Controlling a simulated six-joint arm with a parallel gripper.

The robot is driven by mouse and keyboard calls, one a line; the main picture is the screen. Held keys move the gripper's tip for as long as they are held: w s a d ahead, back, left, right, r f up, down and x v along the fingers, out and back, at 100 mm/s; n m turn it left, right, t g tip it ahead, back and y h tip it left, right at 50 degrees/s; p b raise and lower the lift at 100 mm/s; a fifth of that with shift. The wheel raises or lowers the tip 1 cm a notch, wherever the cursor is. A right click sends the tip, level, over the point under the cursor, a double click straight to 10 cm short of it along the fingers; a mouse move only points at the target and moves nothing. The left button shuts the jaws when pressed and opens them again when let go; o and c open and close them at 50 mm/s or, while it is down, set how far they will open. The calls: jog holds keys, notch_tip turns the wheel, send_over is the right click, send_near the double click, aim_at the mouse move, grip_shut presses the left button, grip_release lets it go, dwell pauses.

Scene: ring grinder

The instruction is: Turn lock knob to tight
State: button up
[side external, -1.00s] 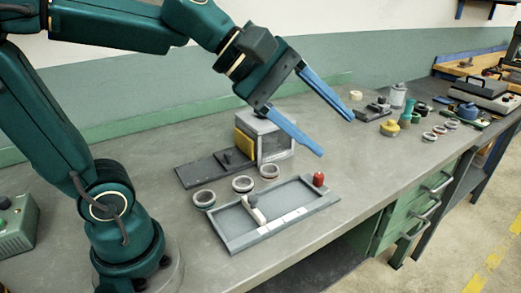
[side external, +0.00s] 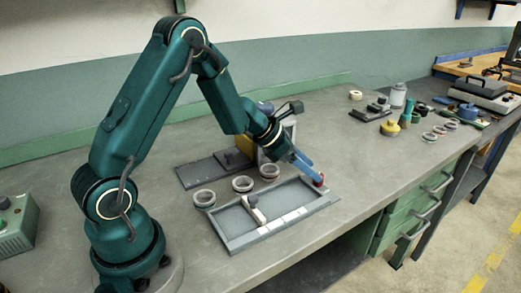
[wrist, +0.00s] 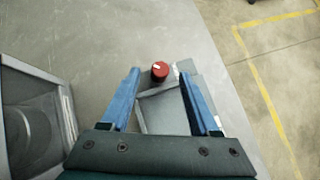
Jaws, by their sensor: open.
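The lock knob (wrist: 160,71) is red with a pale pointer mark on top. It sits at the corner of the grey tray-like fixture (side external: 236,240). In the wrist view it lies just beyond and between the tips of my gripper (wrist: 158,72), whose two blue fingers are spread apart with nothing held. In the side view my gripper (side external: 312,176) points down at the knob (side external: 320,181), and its fingers partly hide it. I cannot tell whether they touch it.
Several rings (side external: 243,184) stand on the bench behind the fixture. The grey and yellow grinder housing (side external: 289,135) is close behind my gripper. Jars and small tools (side external: 391,127) are farther right. The bench's front edge is close to the knob.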

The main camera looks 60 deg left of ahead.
jog(key=shift+x, duration=2.15)
jog(key=shift+c, duration=0.4)
grip_shut()
